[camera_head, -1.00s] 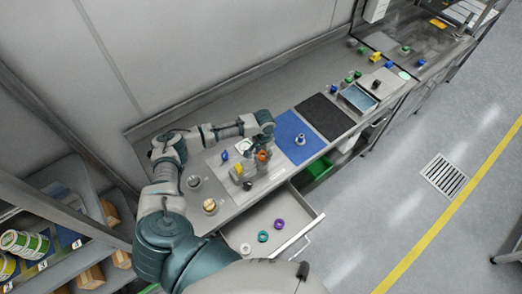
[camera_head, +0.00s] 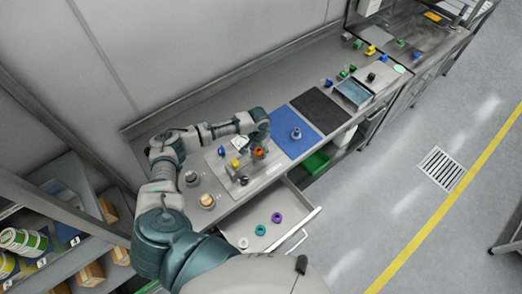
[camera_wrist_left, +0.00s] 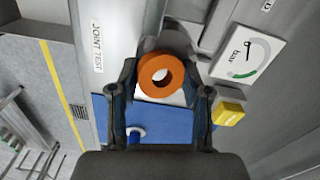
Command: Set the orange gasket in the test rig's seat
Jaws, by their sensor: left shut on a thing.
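The orange gasket (camera_head: 259,153) is a thick ring, seen at the test rig in the head view. In the left wrist view the gasket (camera_wrist_left: 176,67) sits between the fingertips, its hole facing the camera. My left gripper (camera_wrist_left: 163,88) is shut on it. The test rig (camera_head: 246,170) is a grey fixture on the bench, with a "JOINT TEST" label (camera_wrist_left: 97,45) and a white gauge (camera_wrist_left: 245,58). The gasket is at or just above the rig; I cannot tell whether it touches. The seat is hidden from clear view. My right gripper is not in view.
A yellow block (camera_wrist_left: 228,112) is close to the right finger. A blue mat (camera_head: 288,120) and a black mat (camera_head: 320,108) lie beyond the rig. An open drawer (camera_head: 290,234) in front holds green (camera_head: 260,230), purple (camera_head: 277,217) and white rings (camera_head: 243,242).

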